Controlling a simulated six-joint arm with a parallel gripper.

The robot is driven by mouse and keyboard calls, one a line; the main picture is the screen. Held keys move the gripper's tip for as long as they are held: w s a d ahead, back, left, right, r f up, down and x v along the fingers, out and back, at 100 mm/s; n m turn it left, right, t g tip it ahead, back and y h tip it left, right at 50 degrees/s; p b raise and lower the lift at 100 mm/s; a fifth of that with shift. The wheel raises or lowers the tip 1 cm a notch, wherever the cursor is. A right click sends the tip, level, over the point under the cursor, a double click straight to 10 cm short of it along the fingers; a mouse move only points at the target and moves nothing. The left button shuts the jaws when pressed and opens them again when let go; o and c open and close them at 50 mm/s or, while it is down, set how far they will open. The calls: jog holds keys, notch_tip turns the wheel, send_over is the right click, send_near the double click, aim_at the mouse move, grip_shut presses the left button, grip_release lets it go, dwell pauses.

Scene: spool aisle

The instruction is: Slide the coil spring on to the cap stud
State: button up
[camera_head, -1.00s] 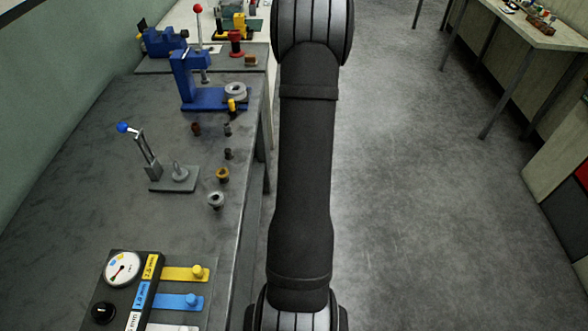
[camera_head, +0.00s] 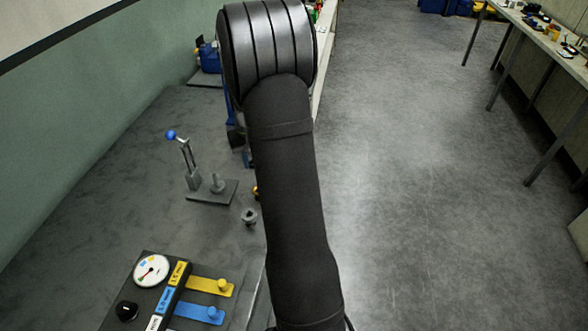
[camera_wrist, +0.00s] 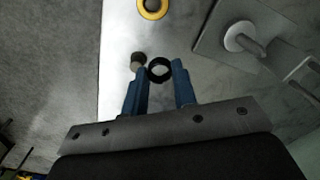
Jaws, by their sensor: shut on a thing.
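My gripper (camera_wrist: 159,76) shows in the wrist view with two blue fingers. A dark ring-shaped part, seen end-on, sits between the fingertips; it looks like the coil spring (camera_wrist: 160,69), though its coils cannot be made out. The cap stud appears to be the grey upright post on a flat plate, at the upper right of the wrist view (camera_wrist: 240,40) and left of my arm in the head view (camera_head: 217,184). The spring is apart from the stud, to its left in the wrist view.
A blue-knobbed lever (camera_head: 184,155) stands beside the stud. A grey ring-shaped part (camera_head: 249,216) lies nearer. A gauge panel (camera_head: 151,271) with coloured tabs is at the front. A yellow ring (camera_wrist: 153,8) and a small dark cylinder (camera_wrist: 138,59) lie near my gripper.

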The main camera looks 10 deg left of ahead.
aim_at(218, 186)
jog(key=s+a+r, duration=0.1)
jog(key=s+a, duration=0.1)
jog(key=a, duration=0.1)
jog(key=s+a+r+n, duration=0.1)
jog(key=a+r, duration=0.1)
jog(key=a, duration=0.2)
jog(key=s+a+r+n, duration=0.1)
jog(key=s+a+r, duration=0.1)
jog(key=a, duration=0.1)
jog(key=shift+s+a, duration=0.2)
jog(key=shift+s, duration=0.15)
jog(key=shift+f, duration=0.1)
jog(key=shift+f, duration=4.5)
jog(key=o, duration=1)
jog(key=shift+o, duration=0.2)
